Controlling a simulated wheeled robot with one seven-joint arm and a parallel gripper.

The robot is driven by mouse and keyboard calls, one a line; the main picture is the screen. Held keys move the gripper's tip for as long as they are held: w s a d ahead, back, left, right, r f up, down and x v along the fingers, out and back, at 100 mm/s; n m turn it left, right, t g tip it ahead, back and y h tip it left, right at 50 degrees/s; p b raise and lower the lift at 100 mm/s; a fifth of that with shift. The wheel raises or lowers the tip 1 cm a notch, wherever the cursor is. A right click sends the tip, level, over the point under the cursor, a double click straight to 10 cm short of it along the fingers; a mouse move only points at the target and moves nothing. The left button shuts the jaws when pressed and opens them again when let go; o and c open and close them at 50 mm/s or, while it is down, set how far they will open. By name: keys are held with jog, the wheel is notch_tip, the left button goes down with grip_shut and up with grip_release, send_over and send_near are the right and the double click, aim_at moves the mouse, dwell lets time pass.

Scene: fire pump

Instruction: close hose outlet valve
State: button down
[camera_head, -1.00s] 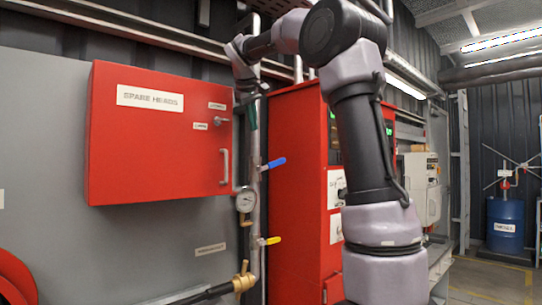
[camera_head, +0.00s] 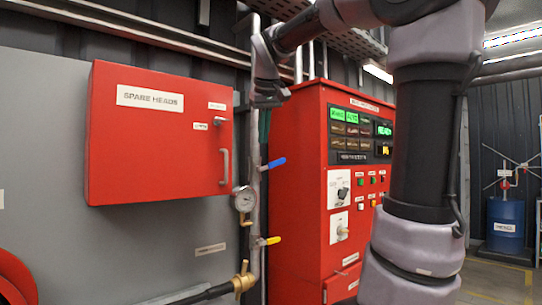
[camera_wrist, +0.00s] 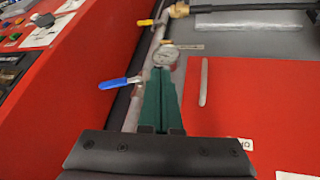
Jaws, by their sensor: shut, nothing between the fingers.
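A vertical pipe (camera_head: 256,210) carries a blue lever handle (camera_head: 272,163) and, lower down, a yellow lever handle (camera_head: 269,241). I cannot tell which one is the hose outlet valve. Both levers point right in the head view, out from the pipe. The blue handle (camera_wrist: 120,83) and yellow handle (camera_wrist: 146,22) also show in the wrist view. My gripper (camera_wrist: 160,74) has green fingers, shut and empty, pointing down along the pipe. In the head view my gripper (camera_head: 264,135) is above the blue handle, apart from it, partly hidden by my wrist.
A red spare heads cabinet (camera_head: 150,140) is left of the pipe. A red control cabinet (camera_head: 310,200) stands close on its right. A pressure gauge (camera_head: 245,201) sits between the levers. A brass fitting (camera_head: 243,281) and black hose are at the bottom.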

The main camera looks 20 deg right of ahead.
jog(key=s+f+m+y, duration=0.1)
jog(key=s+f, duration=0.5)
jog(key=s, duration=0.1)
jog(key=shift+a+m+y, duration=0.15)
jog(key=shift+m+y, duration=0.15)
jog(key=shift+f, duration=0.1)
jog(key=s+a+f+m+t+y, duration=0.15)
jog(key=s+f+m, duration=0.25)
jog(key=s+f, duration=0.7)
jog(key=w+d+r+n+t, duration=0.1)
jog(key=w+d+r+n, duration=0.3)
jog(key=w+r, duration=0.5)
jog(key=w+d+r+n+h, duration=0.1)
jog(key=w+d+r+n, duration=0.2)
jog(key=w+d+r, duration=0.6)
jog(key=w+d+r+n+t, duration=0.1)
jog(key=w+d+r+n, duration=0.3)
jog(key=w, duration=0.8)
jog(key=m, duration=0.1)
send_over(273, 164)
jog(key=d, duration=0.1)
notch_tip(273, 164, down, 5)
jog(key=f, duration=0.2)
jog(key=d+f, duration=0.1)
jog(key=f, duration=0.1)
jog(key=shift+s+d, duration=0.2)
